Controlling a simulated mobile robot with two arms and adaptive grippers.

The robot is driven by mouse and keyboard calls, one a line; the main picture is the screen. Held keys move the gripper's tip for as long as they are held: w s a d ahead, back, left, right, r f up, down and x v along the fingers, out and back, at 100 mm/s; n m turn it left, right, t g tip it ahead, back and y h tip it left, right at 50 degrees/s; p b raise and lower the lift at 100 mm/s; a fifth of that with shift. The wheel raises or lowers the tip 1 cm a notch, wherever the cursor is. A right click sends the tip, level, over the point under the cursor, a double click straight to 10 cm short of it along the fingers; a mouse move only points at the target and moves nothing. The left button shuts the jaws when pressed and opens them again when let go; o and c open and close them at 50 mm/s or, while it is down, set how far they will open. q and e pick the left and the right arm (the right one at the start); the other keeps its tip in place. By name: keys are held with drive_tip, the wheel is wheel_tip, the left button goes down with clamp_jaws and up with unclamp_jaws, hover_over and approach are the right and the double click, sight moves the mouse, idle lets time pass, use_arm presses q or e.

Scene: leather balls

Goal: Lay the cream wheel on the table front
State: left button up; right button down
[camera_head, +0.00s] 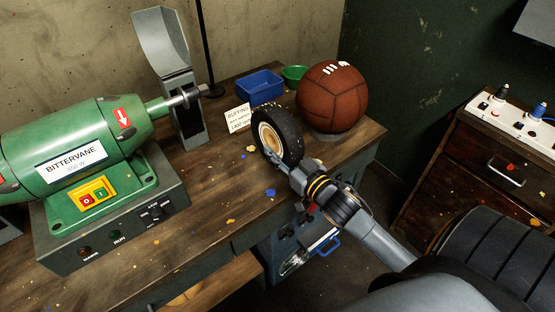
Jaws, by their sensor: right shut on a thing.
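The cream wheel (292,133), a black tyre around a cream hub, stands tilted on edge over the wooden table (225,190), near its right side. My right gripper (277,158) reaches in from the lower right and is shut on the wheel at its lower near side. Whether the wheel touches the tabletop cannot be told. The fingertips are partly lost against the wheel. The table front is bare wood with small coloured scraps. My left gripper is not in view.
A green buffing machine (85,150) fills the table's left. A brown leather ball (333,97) sits on a ring behind the wheel. A blue bin (259,87), a green bowl (294,73) and a small sign (238,117) stand at the back. A drawer cabinet (490,170) stands right.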

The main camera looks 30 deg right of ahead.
sight(278, 152)
drive_tip(key=shift+w+d+f, duration=0.25)
drive_tip(key=shift+w+f, duration=0.2)
drive_tip(key=shift+f, duration=0.15)
drive_tip(key=shift+w+d+f, duration=0.25)
drive_tip(key=shift+w+f, duration=0.2)
drive_tip(key=shift+f, duration=0.1)
wheel_tip(278, 152, down, 3)
drive_tip(key=shift+w+d+f, duration=0.1)
drive_tip(key=shift+w, duration=0.05)
drive_tip(key=shift+f, duration=0.1)
drive_tip(key=shift+f, duration=0.2)
drive_tip(key=c, duration=1)
unclamp_jaws()
drive_tip(key=shift+r, duration=0.1)
